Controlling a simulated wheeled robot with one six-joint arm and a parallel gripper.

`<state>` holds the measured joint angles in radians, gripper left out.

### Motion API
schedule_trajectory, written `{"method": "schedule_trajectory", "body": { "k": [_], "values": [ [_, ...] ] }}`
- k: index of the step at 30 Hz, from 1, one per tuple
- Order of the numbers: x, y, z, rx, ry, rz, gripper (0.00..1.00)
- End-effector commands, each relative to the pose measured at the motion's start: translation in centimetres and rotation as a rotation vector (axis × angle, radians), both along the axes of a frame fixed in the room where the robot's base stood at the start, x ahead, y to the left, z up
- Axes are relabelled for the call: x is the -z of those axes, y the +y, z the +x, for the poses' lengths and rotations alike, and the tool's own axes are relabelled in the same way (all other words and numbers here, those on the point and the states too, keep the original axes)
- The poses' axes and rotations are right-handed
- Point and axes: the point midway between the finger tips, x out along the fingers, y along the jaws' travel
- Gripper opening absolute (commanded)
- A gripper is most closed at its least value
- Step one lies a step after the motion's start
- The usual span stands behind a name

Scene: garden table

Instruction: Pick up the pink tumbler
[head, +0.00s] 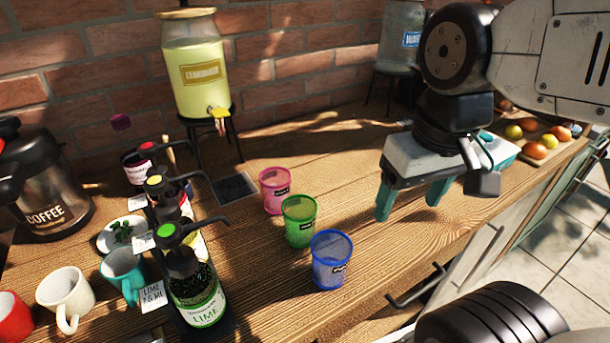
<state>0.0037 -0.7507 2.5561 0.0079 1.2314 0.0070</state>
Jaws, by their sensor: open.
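The pink tumbler (275,191) stands upright on the wooden table, at the back of a short row of tumblers. A green tumbler (299,222) stands just in front of it to the right, and a blue tumbler (331,262) stands nearest to me. My gripper (412,203) is at the right of the tumblers, above the table, with its teal fingers pointing down and apart. It is open and holds nothing. It is clear of all three tumblers.
A lemonade dispenser (196,70) on a stand is behind the tumblers, with a drip tray (234,188) below its tap. Pump bottles, including a lime one (194,290), stand left, with mugs (66,298) and a coffee pot (45,190). Fruit (535,150) lies far right.

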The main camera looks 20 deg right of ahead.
Motion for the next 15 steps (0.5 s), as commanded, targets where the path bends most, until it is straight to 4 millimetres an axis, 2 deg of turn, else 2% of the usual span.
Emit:
{"method": "schedule_trajectory", "body": {
  "k": [7,15],
  "values": [
    [0.8,2.6,2.5,0.165,0.172,0.165,0.84],
    [2.1,6.5,8.2,0.488,0.475,0.438,0.84]
  ]
}}
